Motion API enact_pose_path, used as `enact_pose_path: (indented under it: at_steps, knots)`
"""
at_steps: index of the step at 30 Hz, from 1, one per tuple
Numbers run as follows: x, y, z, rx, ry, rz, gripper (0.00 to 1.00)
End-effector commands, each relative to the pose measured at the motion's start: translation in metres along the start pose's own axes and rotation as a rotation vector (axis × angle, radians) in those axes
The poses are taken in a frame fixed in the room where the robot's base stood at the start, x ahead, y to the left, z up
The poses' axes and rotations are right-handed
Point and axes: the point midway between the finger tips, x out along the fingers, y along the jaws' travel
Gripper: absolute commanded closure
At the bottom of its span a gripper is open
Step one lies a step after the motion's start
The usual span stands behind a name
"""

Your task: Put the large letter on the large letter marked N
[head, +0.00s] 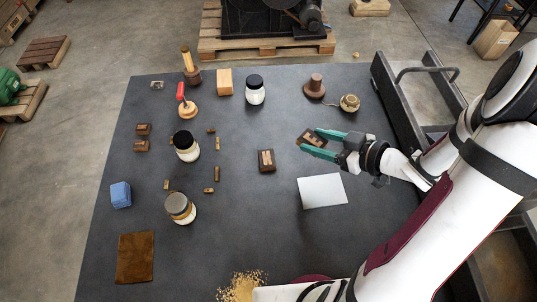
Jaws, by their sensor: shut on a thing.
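My gripper (316,142), with teal fingers, reaches in from the right and is shut on a brown letter block (309,137) with a pale mark on top. The fingers partly cover this block, and its height above the table is hard to judge. A similar large brown letter block (266,160) stands on the dark table to the left of my gripper and a little nearer, apart from the held block. Its pale mark is too small to read, so I cannot tell whether it is an N.
A white sheet (322,191) lies below my gripper. Two brown blocks, one (144,129) above the other (141,146), and several small type pieces (217,144) lie left. Jars (255,90), a wooden knob (315,85) and a brown pad (135,257) stand around.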

Motion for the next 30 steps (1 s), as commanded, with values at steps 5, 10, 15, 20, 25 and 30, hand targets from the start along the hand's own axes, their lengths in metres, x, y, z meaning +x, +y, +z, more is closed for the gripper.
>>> enact_pose_path:
  at_steps: [5, 10, 15, 20, 25, 30]
  knots:
    - [0.057, -0.026, 0.006, -0.001, -0.002, -0.022, 0.99]
    - [0.105, -0.042, 0.01, -0.004, -0.003, -0.016, 0.99]
    - [0.126, -0.047, 0.022, -0.001, -0.004, -0.011, 0.99]
    - [0.139, -0.046, 0.045, -0.002, -0.003, -0.01, 0.99]
    - [0.14, -0.046, 0.046, -0.005, -0.001, -0.008, 0.99]
    - [0.141, -0.046, 0.049, -0.003, -0.002, -0.008, 0.99]
